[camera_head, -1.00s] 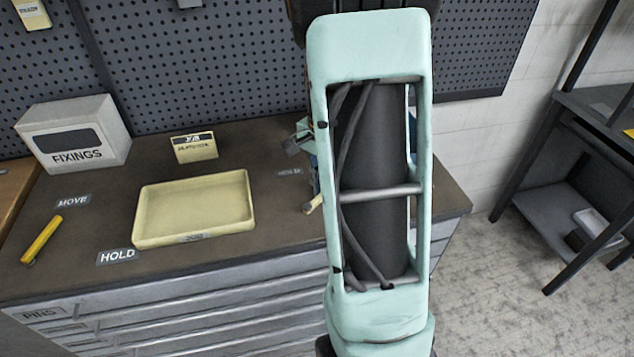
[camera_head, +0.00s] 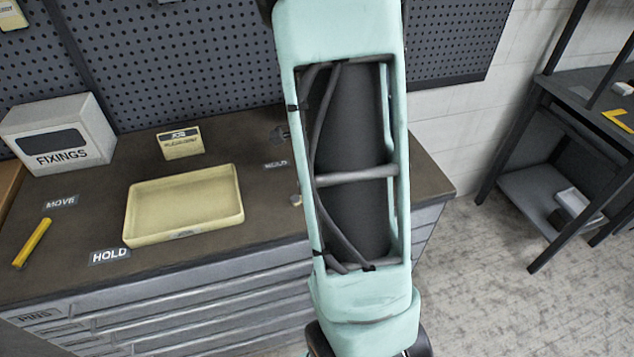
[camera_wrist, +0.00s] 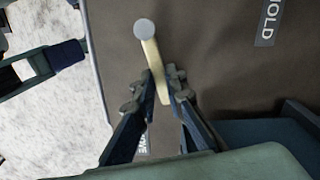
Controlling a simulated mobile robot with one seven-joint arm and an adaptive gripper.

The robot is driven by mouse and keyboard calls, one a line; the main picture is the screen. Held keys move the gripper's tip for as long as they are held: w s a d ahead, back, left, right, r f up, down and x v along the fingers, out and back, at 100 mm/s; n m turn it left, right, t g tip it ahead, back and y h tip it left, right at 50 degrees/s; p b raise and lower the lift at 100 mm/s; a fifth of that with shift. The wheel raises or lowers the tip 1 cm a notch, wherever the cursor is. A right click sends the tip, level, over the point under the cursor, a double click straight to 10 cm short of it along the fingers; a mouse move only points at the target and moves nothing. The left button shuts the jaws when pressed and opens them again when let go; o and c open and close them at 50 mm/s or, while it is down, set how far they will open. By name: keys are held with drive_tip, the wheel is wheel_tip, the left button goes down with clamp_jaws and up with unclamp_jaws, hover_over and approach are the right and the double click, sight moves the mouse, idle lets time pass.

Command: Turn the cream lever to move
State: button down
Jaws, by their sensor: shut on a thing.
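In the wrist view the cream lever (camera_wrist: 152,55) is a slim bar with a round grey pivot cap at its upper end. My gripper (camera_wrist: 163,78) is shut on the lever's lower part, with a finger on each side. A HOLD label (camera_wrist: 267,22) lies to the right of the lever. A MOVE label (camera_wrist: 143,145) lies below, partly covered by a finger. In the head view my arm hides my gripper and most of the lever. A HOLD label (camera_head: 277,164) shows just left of my arm.
On the bench (camera_head: 90,180) stand a FIXINGS box (camera_head: 60,135), a cream tray (camera_head: 185,205) and a small cream card (camera_head: 180,143). A dark shelf unit (camera_head: 560,160) stands right.

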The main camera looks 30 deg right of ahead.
drive_tip(key=c, duration=2)
unclamp_jaws()
drive_tip(key=shift+o, duration=0.2)
wheel_tip(320, 180, up, 12)
